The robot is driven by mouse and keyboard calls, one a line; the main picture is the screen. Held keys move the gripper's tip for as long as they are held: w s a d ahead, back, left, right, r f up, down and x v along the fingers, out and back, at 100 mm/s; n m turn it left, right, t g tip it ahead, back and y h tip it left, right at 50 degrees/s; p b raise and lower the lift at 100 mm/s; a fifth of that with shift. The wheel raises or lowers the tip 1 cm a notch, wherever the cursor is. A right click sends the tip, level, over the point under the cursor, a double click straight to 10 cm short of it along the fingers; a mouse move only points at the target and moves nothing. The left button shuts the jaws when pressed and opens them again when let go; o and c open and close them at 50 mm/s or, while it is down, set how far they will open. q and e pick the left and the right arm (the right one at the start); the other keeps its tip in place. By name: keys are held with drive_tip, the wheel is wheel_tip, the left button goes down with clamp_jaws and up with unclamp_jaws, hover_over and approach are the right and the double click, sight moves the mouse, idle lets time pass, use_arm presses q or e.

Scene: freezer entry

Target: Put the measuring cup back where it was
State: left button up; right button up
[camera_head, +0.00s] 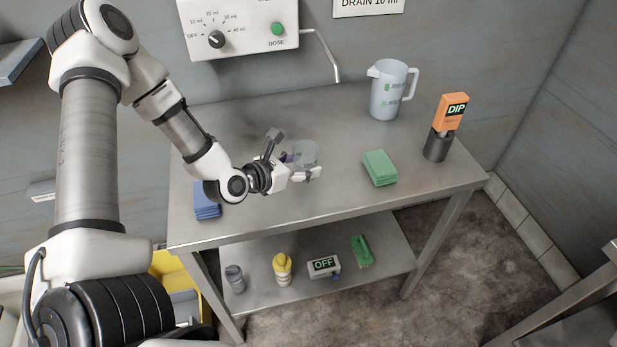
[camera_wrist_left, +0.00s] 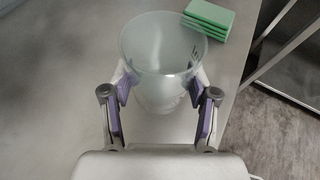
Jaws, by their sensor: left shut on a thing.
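A clear, slightly frosted measuring cup (camera_head: 305,152) is upright at the middle of the steel table. My left gripper (camera_head: 302,167) reaches it from the left and is shut on its sides. In the left wrist view the cup (camera_wrist_left: 162,50) sits between the two purple-padded fingers of the gripper (camera_wrist_left: 162,88), its wide rim facing the camera and marks on its right side. I cannot tell whether its base touches the table. The cup looks empty. My right gripper is not in view.
A jug (camera_head: 388,92), an orange DIP tester (camera_head: 452,112) in a dark holder and green sponges (camera_head: 380,168) stand to the right. Blue cloths (camera_head: 207,201) lie at left. A dosing panel (camera_head: 240,28) with a spout is on the wall. The lower shelf (camera_head: 300,300) holds several items.

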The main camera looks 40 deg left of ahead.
use_arm(q)
drive_tip(key=shift+w+d+f, duration=0.1)
drive_tip(key=shift+w+d, duration=0.1)
drive_tip(key=shift+w, duration=0.3)
drive_tip(key=shift+w+d+f, duration=0.1)
drive_tip(key=shift+w+d, duration=0.05)
drive_tip(key=shift+w, duration=0.35)
wheel_tip(320, 180, down, 3)
drive_tip(key=shift+r+p, duration=0.2)
drive_tip(key=shift+p, duration=0.2)
drive_tip(key=shift+f, duration=0.4)
drive_tip(key=shift+s+f+b, duration=0.1)
drive_tip(key=shift+f+b, duration=0.1)
drive_tip(key=shift+b, duration=0.1)
drive_tip(key=o, duration=1.3)
drive_tip(key=shift+c, duration=0.2)
drive_tip(key=shift+r, duration=0.1)
